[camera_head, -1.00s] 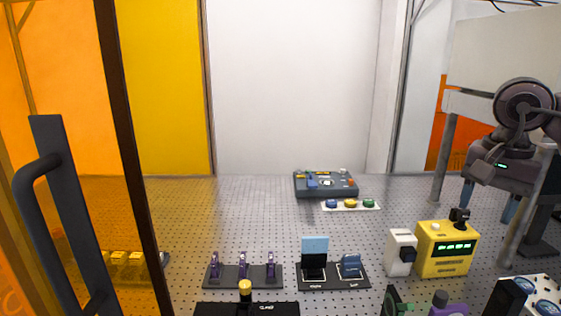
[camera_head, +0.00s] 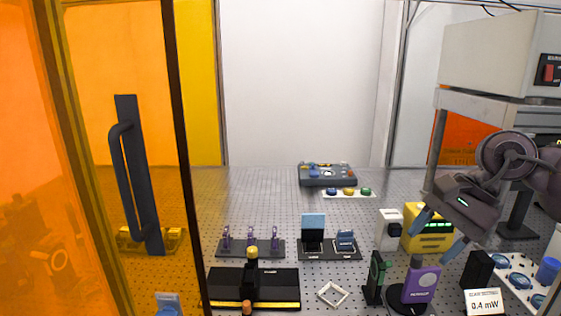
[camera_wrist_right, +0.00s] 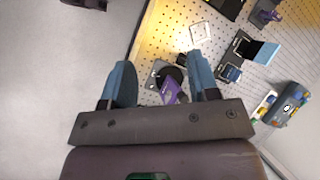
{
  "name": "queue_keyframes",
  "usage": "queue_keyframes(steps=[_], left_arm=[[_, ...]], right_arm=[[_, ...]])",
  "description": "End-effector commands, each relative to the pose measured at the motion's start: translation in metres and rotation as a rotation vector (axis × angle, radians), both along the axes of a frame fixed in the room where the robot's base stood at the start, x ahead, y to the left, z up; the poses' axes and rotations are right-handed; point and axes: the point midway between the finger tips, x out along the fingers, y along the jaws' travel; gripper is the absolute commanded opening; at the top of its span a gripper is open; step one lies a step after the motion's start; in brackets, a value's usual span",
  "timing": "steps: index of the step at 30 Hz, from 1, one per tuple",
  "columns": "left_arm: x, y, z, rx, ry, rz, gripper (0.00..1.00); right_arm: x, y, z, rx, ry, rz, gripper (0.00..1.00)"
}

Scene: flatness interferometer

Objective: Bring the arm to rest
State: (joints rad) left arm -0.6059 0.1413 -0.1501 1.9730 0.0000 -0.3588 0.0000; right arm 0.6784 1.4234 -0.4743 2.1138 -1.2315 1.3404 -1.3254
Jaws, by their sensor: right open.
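My right arm comes in from the right in the head view. Its gripper (camera_head: 437,236) hangs over the right part of the perforated bench (camera_head: 270,205), fingers pointing down and left. The two blue fingers stand apart with nothing between them. The right wrist view also shows the open gripper (camera_wrist_right: 163,80), with the purple device (camera_wrist_right: 171,90) beyond the fingertips. That purple device (camera_head: 421,284) stands on a round black base in the head view. My left gripper does not show.
An orange door with a dark handle (camera_head: 137,175) stands at left. A yellow meter (camera_head: 416,232), white box (camera_head: 389,229), black stage (camera_head: 230,285), purple-post rack (camera_head: 250,248) and grey control box (camera_head: 327,176) stand on the bench. A shelf with a power unit (camera_head: 490,55) is at right.

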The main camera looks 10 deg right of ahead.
Motion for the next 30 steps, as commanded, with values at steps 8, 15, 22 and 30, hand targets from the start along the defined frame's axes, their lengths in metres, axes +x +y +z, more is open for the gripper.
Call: queue_keyframes(steps=[8, 15, 22, 30], left_arm=[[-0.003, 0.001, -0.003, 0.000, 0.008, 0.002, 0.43], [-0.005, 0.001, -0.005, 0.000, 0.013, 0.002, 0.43], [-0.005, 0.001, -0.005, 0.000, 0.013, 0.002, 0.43], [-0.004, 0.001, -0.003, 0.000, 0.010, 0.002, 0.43]], right_arm=[[-0.010, 0.095, -0.017, 0.617, 0.209, -0.224, 0.55], [-0.006, 0.129, -0.004, 1.140, 0.500, -0.533, 0.55], [0.010, 0.115, -0.005, 1.602, 0.841, -0.897, 0.55], [0.021, 0.063, -0.052, 2.088, 1.275, -1.398, 0.55]])
